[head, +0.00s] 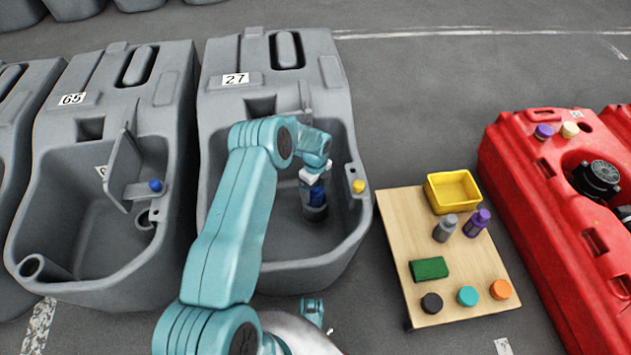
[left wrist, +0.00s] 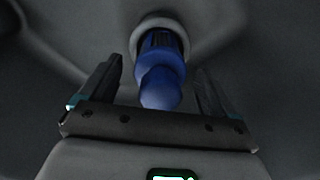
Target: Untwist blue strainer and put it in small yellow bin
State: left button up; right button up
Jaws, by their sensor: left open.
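The blue strainer (head: 317,192) sits upright in a round grey fitting on the floor of the grey tank marked 27. It also shows in the left wrist view (left wrist: 160,75), with its lower end in the grey ring. My left gripper (head: 314,190) reaches down into that tank over the strainer. In the left wrist view its two fingers (left wrist: 155,95) stand open on either side of the strainer, with gaps to it. The small yellow bin (head: 453,192) stands at the back of the wooden table and looks empty. My right gripper is not clearly seen.
The wooden table (head: 410,235) also holds a grey bottle (head: 445,228), a purple bottle (head: 477,222), a green block (head: 429,268) and several caps. A red tank (head: 560,200) lies right of it. Tank 27's walls (head: 215,235) surround my left gripper.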

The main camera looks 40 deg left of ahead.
pick_arm(q)
jog(key=shift+f, duration=0.3)
jog(key=c, duration=1.3)
jog(key=shift+o, duration=0.2)
jog(key=shift+f+n+b, duration=0.15)
jog(key=shift+n+b, duration=0.25)
jog(key=shift+n, duration=0.5)
jog(key=shift+r, duration=0.2)
